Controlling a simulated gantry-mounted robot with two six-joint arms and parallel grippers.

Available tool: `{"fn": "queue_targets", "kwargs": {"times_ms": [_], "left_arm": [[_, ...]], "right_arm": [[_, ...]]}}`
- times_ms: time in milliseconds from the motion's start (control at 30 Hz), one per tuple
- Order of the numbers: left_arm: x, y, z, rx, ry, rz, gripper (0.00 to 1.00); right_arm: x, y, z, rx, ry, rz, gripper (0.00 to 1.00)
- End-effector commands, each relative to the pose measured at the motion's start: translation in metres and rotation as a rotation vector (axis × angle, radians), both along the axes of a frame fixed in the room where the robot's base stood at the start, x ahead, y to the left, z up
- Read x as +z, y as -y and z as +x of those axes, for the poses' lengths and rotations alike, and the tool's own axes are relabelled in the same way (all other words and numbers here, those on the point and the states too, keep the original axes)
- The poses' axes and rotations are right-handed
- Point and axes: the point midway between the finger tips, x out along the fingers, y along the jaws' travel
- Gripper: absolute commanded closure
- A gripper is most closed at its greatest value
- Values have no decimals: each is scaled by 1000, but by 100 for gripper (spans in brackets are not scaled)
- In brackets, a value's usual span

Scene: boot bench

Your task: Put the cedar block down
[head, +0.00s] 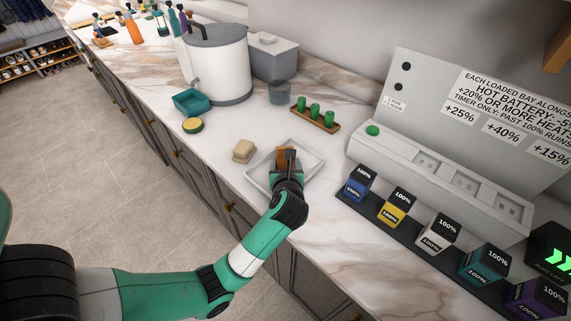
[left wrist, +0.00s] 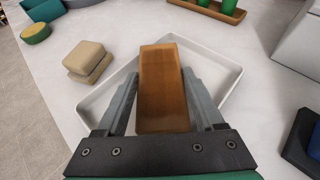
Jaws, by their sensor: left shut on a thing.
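The cedar block (left wrist: 163,85) is an orange-brown wooden block between the fingers of my left gripper (left wrist: 163,100) in the left wrist view. The gripper is shut on it. In the head view the block (head: 281,156) shows just beyond my left gripper (head: 287,160), over a shallow white tray (head: 313,158). The tray's rim also shows around the block in the left wrist view (left wrist: 225,64). I cannot tell whether the block touches the tray's floor. My right gripper is not in view.
Two stacked tan blocks (head: 243,151) sit left of the tray. A green-and-yellow round tin (head: 193,125), a teal box (head: 192,102) and a wooden rack with green pieces (head: 315,120) stand farther back. Labelled battery cubes (head: 397,207) line the right side.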

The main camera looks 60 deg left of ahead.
Motion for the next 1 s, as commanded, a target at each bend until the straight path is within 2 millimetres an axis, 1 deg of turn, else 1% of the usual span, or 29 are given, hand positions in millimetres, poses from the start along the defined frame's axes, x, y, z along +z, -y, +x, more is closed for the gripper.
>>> {"fn": "queue_targets", "kwargs": {"times_ms": [167,300,333,467,500,667,767,867,967,1000], "left_arm": [[1,0,0,0,3,2,99],[-3,0,0,-1,1,2,99],[-2,0,0,0,0,1,25],[-2,0,0,0,0,1,2],[-2,0,0,0,0,1,0],[-2,0,0,0,0,1,0],[2,0,0,0,2,0,0],[6,10,-3,-4,1,1,0],[15,27,-10,-5,2,0,0],[20,35,-13,-7,4,0,0]], "right_arm": [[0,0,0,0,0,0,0],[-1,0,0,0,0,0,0],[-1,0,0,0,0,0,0],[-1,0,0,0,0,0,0],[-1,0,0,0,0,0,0],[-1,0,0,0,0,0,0],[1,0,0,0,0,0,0],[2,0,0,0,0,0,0],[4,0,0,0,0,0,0],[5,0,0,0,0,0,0]]}}
